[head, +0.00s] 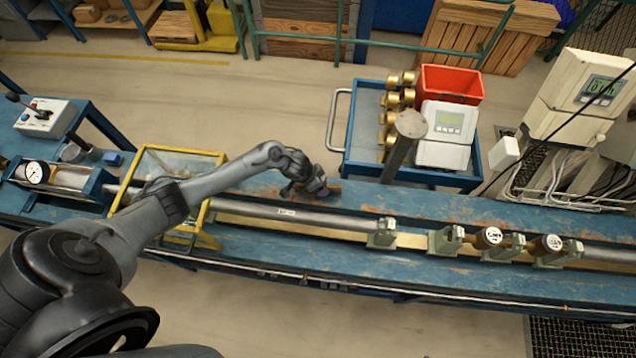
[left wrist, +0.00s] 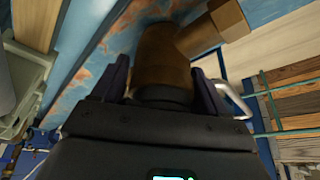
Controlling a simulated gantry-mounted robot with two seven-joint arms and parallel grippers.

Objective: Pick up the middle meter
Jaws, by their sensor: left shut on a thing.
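My left gripper (head: 318,190) is over the blue bench, behind the long steel pipe. In the left wrist view its two dark fingers (left wrist: 163,88) are closed on either side of a brown, brass-coloured meter (left wrist: 158,50) with a side stub. In the head view the held meter is mostly hidden by the gripper. Two other meters with round white faces sit in the line on the right, one meter (head: 490,238) left of the other meter (head: 550,243). No meter sits between the two grey-green clamps, the left clamp (head: 382,234) and the right clamp (head: 445,241).
A blue cart (head: 358,150) behind the bench carries several brass meters (head: 393,100), a red bin (head: 450,84) and a white display unit (head: 444,152). A grey post (head: 402,145) rises near the bench. A yellow-framed guard (head: 212,160) stands at left.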

